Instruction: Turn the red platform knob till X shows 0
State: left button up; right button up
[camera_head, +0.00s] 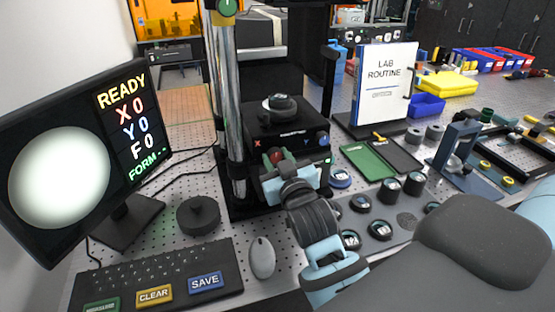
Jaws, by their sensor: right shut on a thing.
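The red platform knob (276,155) is on the front left of the black platform (287,128), beside a red X mark. My right gripper (279,164) reaches in from the lower right and is shut on the red knob, hiding part of it. The monitor (75,150) on the left reads READY, X 0, Y 0, F 0 and FORM with dashes, beside a plain pale disc. A blue knob (323,139) is at the platform's right, by a blue Y mark. My left gripper is out of view.
A round dark part (281,106) sits on the platform, right of a metal column (230,90). A keyboard (155,278), mouse (262,257) and black puck (198,214) lie in front. Several labelled round pieces (381,230) and a green tray (367,160) are close to my right arm.

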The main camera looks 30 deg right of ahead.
dwell(0.3)
jog(key=o, duration=1)
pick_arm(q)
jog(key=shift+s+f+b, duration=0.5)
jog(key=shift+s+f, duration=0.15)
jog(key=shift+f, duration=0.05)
pick_arm(e)
jog(key=v, duration=0.8)
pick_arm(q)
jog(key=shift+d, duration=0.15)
pick_arm(e)
jog(key=shift+w, duration=0.1)
dwell(0.4)
